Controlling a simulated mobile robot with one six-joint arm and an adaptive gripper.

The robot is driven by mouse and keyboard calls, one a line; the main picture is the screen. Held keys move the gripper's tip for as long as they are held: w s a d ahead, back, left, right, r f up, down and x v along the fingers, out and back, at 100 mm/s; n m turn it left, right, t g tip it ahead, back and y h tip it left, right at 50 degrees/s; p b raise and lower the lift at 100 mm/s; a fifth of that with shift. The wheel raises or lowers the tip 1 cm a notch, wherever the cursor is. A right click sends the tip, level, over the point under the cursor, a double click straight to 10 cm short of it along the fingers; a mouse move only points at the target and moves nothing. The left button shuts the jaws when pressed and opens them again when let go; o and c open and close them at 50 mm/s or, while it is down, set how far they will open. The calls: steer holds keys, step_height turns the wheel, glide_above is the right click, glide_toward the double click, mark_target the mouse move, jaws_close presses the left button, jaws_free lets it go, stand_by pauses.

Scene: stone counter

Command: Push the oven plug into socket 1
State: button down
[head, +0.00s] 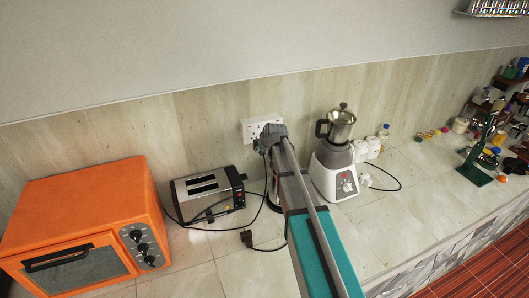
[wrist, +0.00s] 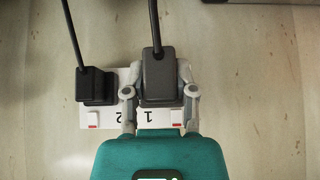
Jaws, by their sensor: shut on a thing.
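The socket plate (head: 250,124) is white and fixed to the wall behind the counter. In the wrist view the plate (wrist: 125,118) shows the numbers 1 and 2 upside down, with 1 on the right. In the head view my gripper (head: 272,133) is at the plate's right part and hides the held plug. The orange oven (head: 85,215) stands at the left.
Another black plug (wrist: 96,86) sits at socket 2. A toaster (head: 208,192) and a blender (head: 335,165) stand on either side of my arm. A loose black plug (head: 246,238) and cords lie on the counter. A white plug (head: 365,180) lies by the blender.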

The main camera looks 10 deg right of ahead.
steer(key=shift+w+a, duration=0.2)
steer(key=shift+w, duration=0.8)
steer(key=shift+w+a, duration=0.15)
steer(key=shift+w, duration=0.7)
steer(key=shift+w+a, duration=0.15)
steer(key=shift+w, duration=0.65)
stand_by(1.5)
steer(key=shift+c, duration=1.7)
jaws_free()
steer(key=shift+s, duration=0.1)
steer(key=s+d, duration=0.1)
steer(key=s, duration=0.7)
steer(key=shift+s+d, duration=0.35)
steer(key=s+f+m+g+b, duration=0.1)
steer(key=s+f+g+b, duration=0.2)
steer(key=s, duration=1.1)
steer(key=s+a+f+m+g+h+b, duration=0.1)
steer(key=s+f+g+b, duration=0.3)
steer(key=s+f+b, duration=0.5)
steer(key=s+f, duration=0.4)
steer(key=s, duration=0.2)
steer(key=shift+s+g, duration=0.2)
steer(key=shift+g, duration=0.1)
